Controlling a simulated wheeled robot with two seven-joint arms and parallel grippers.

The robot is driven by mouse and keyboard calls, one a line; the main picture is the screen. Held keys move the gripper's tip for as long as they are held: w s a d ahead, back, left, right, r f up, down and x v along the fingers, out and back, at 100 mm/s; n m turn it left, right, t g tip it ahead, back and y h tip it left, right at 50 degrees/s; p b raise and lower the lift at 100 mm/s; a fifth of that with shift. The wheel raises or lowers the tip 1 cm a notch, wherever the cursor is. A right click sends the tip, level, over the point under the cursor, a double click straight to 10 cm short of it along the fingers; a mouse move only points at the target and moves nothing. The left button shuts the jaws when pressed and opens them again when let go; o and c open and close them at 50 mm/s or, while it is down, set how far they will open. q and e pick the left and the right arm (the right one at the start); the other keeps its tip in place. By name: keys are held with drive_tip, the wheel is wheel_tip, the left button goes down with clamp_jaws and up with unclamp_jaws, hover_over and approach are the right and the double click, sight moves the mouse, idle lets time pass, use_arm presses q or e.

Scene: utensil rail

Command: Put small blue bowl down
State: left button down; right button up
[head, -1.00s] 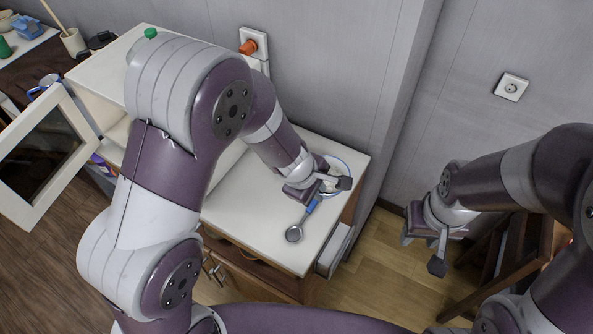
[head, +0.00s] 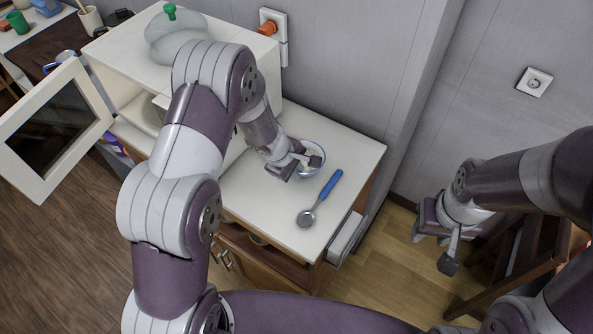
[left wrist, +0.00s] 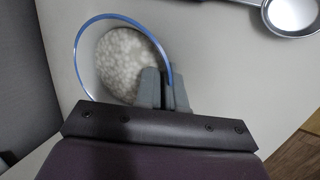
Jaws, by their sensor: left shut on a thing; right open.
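The small bowl with a blue rim (head: 321,164) is at the back of the white counter, near the wall. My left gripper (head: 307,161) is shut on its near rim. In the left wrist view, the bowl (left wrist: 88,58) holds pale, lumpy contents, and the fingers of my left gripper (left wrist: 163,90) pinch the rim. The bowl looks level and close to the countertop; I cannot tell if its base touches. My right gripper (head: 445,247) is open and empty, to the right beyond the counter.
A ladle with a blue handle (head: 330,187) lies on the counter (head: 345,152), right and front of the bowl.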

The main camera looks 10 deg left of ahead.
use_arm(q)
drive_tip(key=shift+s+f, duration=0.1)
drive_tip(key=c, duration=1.2)
unclamp_jaws()
drive_tip(key=shift+c, duration=0.2)
